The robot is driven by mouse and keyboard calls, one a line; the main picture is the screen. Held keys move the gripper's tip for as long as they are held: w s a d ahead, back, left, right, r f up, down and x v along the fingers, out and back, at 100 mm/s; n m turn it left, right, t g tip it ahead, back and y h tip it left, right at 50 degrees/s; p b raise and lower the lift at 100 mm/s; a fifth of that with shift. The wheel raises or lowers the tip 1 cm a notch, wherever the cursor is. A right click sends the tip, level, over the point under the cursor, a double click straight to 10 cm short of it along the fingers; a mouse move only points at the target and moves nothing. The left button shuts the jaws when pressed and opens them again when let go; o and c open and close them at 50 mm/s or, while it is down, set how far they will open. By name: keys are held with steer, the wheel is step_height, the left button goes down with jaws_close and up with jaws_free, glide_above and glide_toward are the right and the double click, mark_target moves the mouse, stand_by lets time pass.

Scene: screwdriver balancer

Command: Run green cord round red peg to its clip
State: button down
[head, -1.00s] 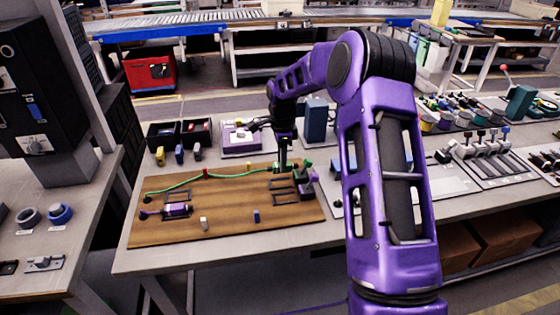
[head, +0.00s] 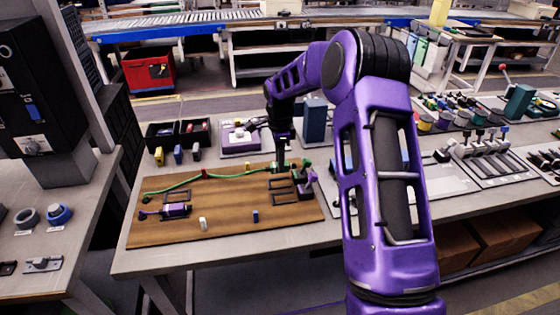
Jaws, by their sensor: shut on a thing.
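The green cord (head: 178,184) lies over the wooden board, from a dark anchor (head: 147,199) at the left, past the red peg (head: 205,174), to my gripper. It bends slightly at the peg; which side it passes is too small to tell. My gripper (head: 279,169) points down at the board's far right part and is shut on the cord. A short green stretch (head: 304,164) shows right of the gripper, near a dark block (head: 303,193) with a purple part. I cannot make out which fitting is the green cord's clip.
The wooden board (head: 170,234) also bears a purple-handled tool (head: 175,210), a white peg (head: 203,223) and a blue peg (head: 255,215). Dark bins (head: 162,135) and a purple device (head: 238,137) stand behind it. The board's front is mostly clear.

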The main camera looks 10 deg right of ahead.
steer(key=shift+f, duration=0.15)
steer(key=shift+f+b, duration=1.2)
steer(key=shift+f, duration=0.6)
steer(key=shift+f+b, duration=0.4)
steer(key=shift+f, duration=0.2)
steer(key=c, duration=0.6)
jaws_free()
step_height(320, 180, up, 18)
steer(key=shift+f+p, duration=0.25)
steer(key=shift+p, duration=0.7)
